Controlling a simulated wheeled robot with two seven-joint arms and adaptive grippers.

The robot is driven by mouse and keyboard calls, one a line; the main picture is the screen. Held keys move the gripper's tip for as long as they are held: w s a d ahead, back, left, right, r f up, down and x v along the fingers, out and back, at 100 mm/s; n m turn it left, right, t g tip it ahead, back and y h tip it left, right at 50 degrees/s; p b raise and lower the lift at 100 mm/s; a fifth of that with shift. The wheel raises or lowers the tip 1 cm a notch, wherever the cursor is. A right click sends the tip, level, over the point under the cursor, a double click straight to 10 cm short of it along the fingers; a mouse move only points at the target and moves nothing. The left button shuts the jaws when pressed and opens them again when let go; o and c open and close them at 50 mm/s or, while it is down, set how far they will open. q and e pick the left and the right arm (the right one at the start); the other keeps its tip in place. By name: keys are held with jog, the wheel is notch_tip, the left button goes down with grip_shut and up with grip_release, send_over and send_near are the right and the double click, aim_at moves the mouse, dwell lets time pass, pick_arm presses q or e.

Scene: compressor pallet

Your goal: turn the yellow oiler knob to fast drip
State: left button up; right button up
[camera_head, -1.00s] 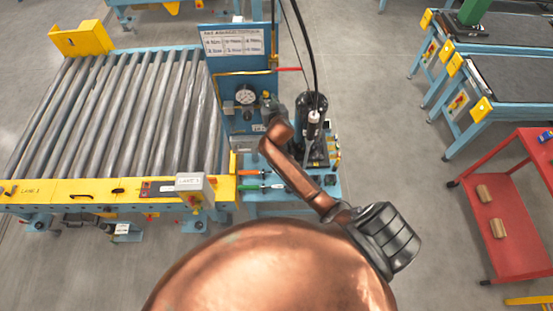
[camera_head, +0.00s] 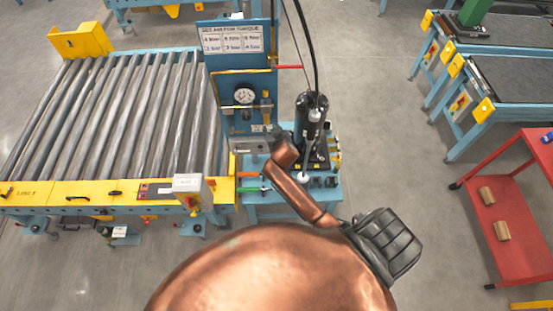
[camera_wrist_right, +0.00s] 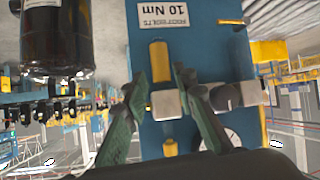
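The oiler stands on the blue panel (camera_head: 228,112), right of the round gauge (camera_head: 244,96). Its yellow body (camera_head: 266,114) shows below a pale block. In the right wrist view, which is upside down, the yellow body (camera_wrist_right: 159,62), pale block (camera_wrist_right: 168,104) and a short yellow part, apparently the knob (camera_wrist_right: 170,148), form a line. My right gripper (camera_wrist_right: 160,72) has green fingers apart, with nothing between them that I can see held. The oiler shows between the fingers; I cannot tell the depth gap. In the head view my copper right arm hides much of this gripper. My left gripper is out of view.
A black cylinder (camera_head: 311,112) with hoses stands right of the panel, close to my right arm. A red-handled lever (camera_head: 289,67) juts from the panel. The roller conveyor (camera_head: 110,110) lies left. A red cart (camera_head: 515,220) stands right, with open floor between.

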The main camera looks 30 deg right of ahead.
jog(key=s+f+n+g+b, duration=0.1)
jog(key=s+f, duration=0.4)
jog(key=f, duration=1.1)
jog(key=shift+a+f+g+y+b, duration=0.15)
jog(key=shift+a+g+y+b, duration=0.25)
jog(key=shift+b, duration=0.45)
jog(key=shift+o, duration=0.2)
jog(key=shift+f, duration=0.1)
